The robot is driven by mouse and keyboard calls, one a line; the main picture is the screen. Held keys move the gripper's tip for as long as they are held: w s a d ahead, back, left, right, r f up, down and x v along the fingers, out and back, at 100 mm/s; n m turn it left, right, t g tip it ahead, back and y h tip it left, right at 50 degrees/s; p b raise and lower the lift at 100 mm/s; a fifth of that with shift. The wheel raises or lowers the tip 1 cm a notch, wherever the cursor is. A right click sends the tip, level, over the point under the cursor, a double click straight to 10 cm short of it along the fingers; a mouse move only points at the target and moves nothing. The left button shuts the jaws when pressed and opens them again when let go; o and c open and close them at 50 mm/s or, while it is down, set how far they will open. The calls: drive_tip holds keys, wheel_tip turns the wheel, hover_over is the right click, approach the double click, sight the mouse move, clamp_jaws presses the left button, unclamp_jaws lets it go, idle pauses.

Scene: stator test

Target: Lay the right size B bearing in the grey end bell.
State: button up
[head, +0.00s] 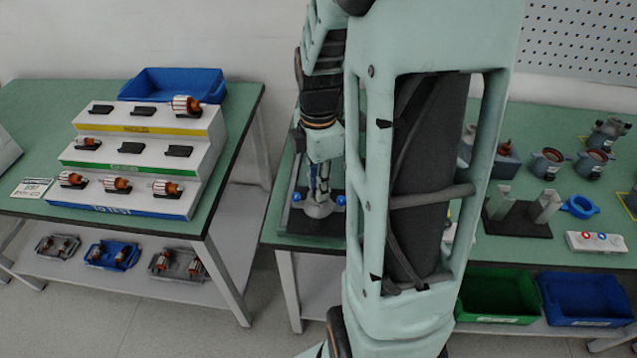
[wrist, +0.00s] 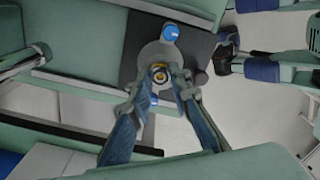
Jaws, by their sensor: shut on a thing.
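The grey end bell (head: 318,210) sits on a dark plate on the green bench, partly behind my arm in the head view. In the wrist view the end bell (wrist: 147,59) is a pale round part seen from above. A small ring-shaped bearing (wrist: 159,73) with a yellowish tint shows over its middle, between my fingertips. My gripper (wrist: 160,80) is shut on the bearing. In the head view my gripper (head: 319,188) points down just above the end bell. I cannot tell whether the bearing touches its seat, and no size mark is readable.
A blue knob (wrist: 170,32) stands beside the end bell on the dark plate (wrist: 138,40). A stepped rack (head: 140,155) with several rotors stands on the left table. On the right are a dark fixture (head: 515,218), a blue ring (head: 581,206) and a button box (head: 596,242).

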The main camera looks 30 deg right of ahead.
drive_tip(key=shift+f, duration=0.25)
drive_tip(key=o, duration=0.8)
drive_tip(key=shift+c, duration=0.2)
wheel_tip(320, 180, up, 12)
idle(0.5)
